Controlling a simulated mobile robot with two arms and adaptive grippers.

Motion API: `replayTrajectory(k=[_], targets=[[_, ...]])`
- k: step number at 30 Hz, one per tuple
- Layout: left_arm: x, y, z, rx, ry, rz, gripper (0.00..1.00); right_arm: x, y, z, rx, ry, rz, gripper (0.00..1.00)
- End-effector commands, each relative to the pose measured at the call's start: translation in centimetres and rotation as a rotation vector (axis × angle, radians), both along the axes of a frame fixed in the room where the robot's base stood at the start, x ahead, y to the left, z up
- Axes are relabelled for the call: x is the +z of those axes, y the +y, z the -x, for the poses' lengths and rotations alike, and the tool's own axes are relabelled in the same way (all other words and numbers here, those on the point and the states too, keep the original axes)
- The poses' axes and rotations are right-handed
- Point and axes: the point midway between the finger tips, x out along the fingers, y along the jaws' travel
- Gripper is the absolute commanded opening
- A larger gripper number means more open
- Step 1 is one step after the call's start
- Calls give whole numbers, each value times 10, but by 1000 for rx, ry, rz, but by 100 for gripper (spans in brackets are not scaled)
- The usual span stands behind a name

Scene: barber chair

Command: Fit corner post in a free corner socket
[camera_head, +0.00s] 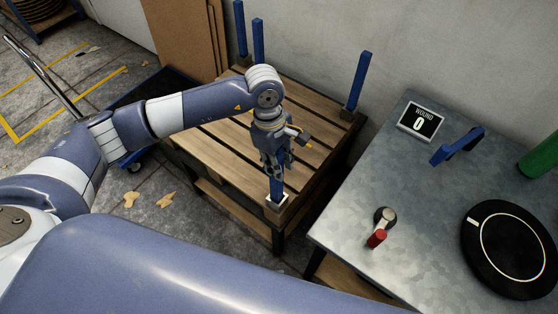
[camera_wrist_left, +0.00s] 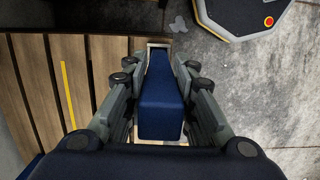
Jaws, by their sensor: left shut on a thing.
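My left gripper (camera_head: 275,170) is shut on a blue corner post (camera_head: 277,188), pointing down at the near corner of the slatted wooden pallet stand (camera_head: 205,137). The post's lower end meets a pale-rimmed corner socket (camera_head: 278,203); how deep it sits I cannot tell. In the left wrist view the post (camera_wrist_left: 161,100) lies between the fingers (camera_wrist_left: 160,85), with a pale rim showing around it. Another blue post (camera_head: 358,80) stands upright in the right corner. Two more posts, a nearer one (camera_head: 258,40) and a farther one (camera_head: 240,28), stand at the back. My right gripper is not in view.
A metal table (camera_head: 350,215) stands close on the right, with a "WOUND 0" sign (camera_head: 421,122), a blue angled bracket (camera_head: 458,147), a red-tipped knob (camera_head: 377,238), a black disc (camera_head: 510,245) and a green cylinder (camera_head: 540,155). A wall stands behind. The pallet's slats are mostly bare.

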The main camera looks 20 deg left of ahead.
Motion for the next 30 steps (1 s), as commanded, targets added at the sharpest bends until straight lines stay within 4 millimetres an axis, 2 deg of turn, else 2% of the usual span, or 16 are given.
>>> replayTrajectory(k=[10,11,13,14,25,28,30], targets=[[-4,0,-1,-1,-3,1,0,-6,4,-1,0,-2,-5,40],[-4,0,-1,-1,-3,1,26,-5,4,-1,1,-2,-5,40],[-2,0,-1,-1,-2,1,42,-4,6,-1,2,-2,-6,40],[-2,0,-1,-1,-2,1,44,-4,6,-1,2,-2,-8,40],[0,0,-1,0,-2,2,44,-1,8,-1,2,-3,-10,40],[7,1,-2,0,-6,2,44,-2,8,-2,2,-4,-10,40],[19,2,-4,0,-8,3,44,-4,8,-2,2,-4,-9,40]])
